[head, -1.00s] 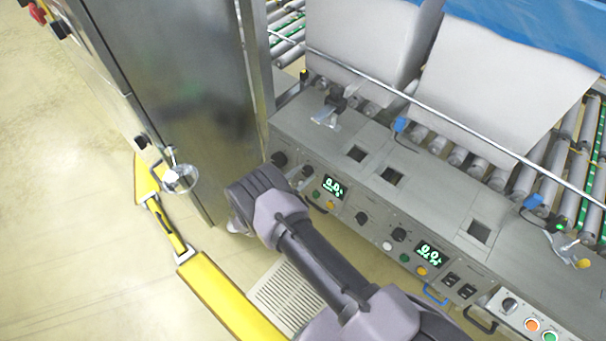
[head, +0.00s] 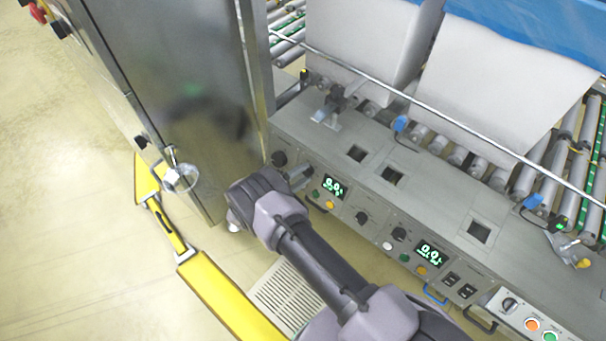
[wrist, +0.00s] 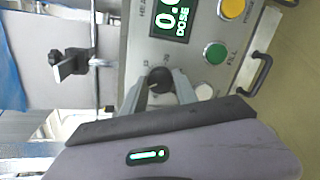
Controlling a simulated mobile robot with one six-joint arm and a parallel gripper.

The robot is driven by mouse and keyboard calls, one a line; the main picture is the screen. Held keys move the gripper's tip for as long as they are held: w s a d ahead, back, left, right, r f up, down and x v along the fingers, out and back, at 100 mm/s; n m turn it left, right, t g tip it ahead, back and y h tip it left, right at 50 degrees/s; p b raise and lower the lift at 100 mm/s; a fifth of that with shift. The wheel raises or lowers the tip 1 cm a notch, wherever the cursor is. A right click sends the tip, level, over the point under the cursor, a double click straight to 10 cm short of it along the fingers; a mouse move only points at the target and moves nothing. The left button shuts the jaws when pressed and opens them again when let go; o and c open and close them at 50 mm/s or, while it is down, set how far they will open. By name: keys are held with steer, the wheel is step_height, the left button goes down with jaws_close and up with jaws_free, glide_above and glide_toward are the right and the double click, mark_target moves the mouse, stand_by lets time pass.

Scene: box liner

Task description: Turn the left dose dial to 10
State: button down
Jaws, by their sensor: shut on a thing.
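The left dose dial (wrist: 160,80) is a round black knob, seen in the wrist view between the two grey fingers of my gripper (wrist: 159,93). The fingers are shut on its sides. Scale numbers beside it are too blurred to read surely. The pointer's exact angle cannot be told.
Beside the dial are a green button (wrist: 215,53), a yellow button (wrist: 232,8) and a black handle (wrist: 256,73). Another black knob (head: 279,158) sits left of my gripper. A second display (head: 429,253) is further right. A steel cabinet (head: 185,110) stands close on the left.

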steer(key=shift+m, duration=0.8)
steer(key=c, duration=0.9)
jaws_free()
steer(key=shift+c, duration=0.2)
steer(key=p+v, duration=0.4)
steer(key=v, duration=1.3)
steer(key=shift+a, duration=0.25)
steer(key=shift+r, duration=0.15)
